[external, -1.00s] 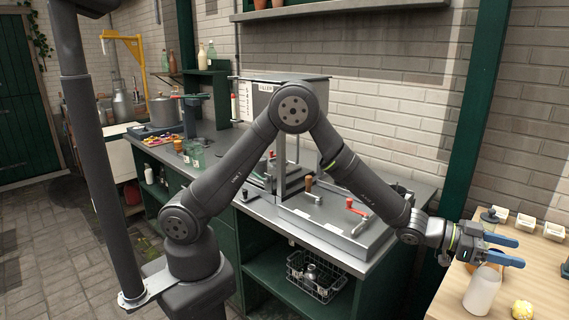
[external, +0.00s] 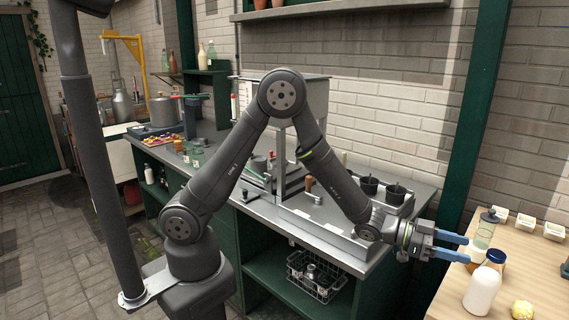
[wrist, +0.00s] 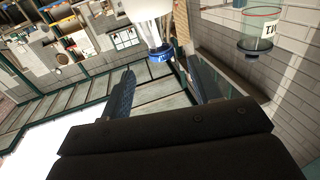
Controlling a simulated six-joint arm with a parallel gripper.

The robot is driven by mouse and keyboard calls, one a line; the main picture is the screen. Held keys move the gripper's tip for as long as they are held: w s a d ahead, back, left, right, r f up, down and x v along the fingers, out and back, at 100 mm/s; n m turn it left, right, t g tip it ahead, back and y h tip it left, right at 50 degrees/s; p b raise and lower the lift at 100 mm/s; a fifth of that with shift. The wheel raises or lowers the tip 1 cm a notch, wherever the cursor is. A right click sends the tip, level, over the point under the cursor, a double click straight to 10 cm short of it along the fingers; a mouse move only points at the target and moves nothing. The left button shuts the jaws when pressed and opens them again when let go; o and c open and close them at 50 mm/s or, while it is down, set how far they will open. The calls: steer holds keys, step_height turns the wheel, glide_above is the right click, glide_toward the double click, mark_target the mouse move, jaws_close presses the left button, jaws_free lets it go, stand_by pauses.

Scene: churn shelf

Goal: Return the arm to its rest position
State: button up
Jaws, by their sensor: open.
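My gripper (external: 452,246) is open, with its two blue fingers pointing right near the left edge of the wooden table in the external view. Nothing is between the fingers there. A white bottle with a blue cap (external: 483,287) stands on the table to the right of and below the fingers. In the wrist view a white bottle with a blue cap (wrist: 150,25) shows beyond the fingertips, apart from them. My arm is bent, with its elbow high over the counter.
The wooden table (external: 448,305) also holds a clear bottle (external: 484,230), a yellow item (external: 522,309) and several small white cups. The metal counter (external: 262,210) behind my arm carries a filler stand and two dark pots. A wire basket (external: 315,278) sits on the shelf below.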

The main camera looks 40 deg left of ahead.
steer(key=x, duration=1)
steer(key=shift+w, duration=0.1)
step_height(320, 180, up, 4)
steer(key=shift+f, duration=0.1)
steer(key=s+r, duration=0.8)
steer(key=s, duration=0.3)
step_height(320, 180, up, 13)
steer(key=n+t+y, duration=0.1)
steer(key=n+t, duration=0.1)
steer(key=t, duration=0.1)
glide_above(504, 255)
steer(key=w+a, duration=0.8)
steer(key=a, duration=0.1)
steer(key=w+a+r+n+t+y, duration=0.1)
steer(key=w+a+r+t, duration=0.1)
steer(key=w+a+r, duration=0.5)
steer(key=w+a+r+n+t+y, duration=0.1)
steer(key=w+a+r, duration=0.7)
steer(key=a, duration=0.4)
steer(key=shift+r+n+t, duration=0.3)
steer(key=shift+r+t, duration=0.05)
steer(key=shift+t, duration=0.05)
steer(key=shift+a, duration=0.1)
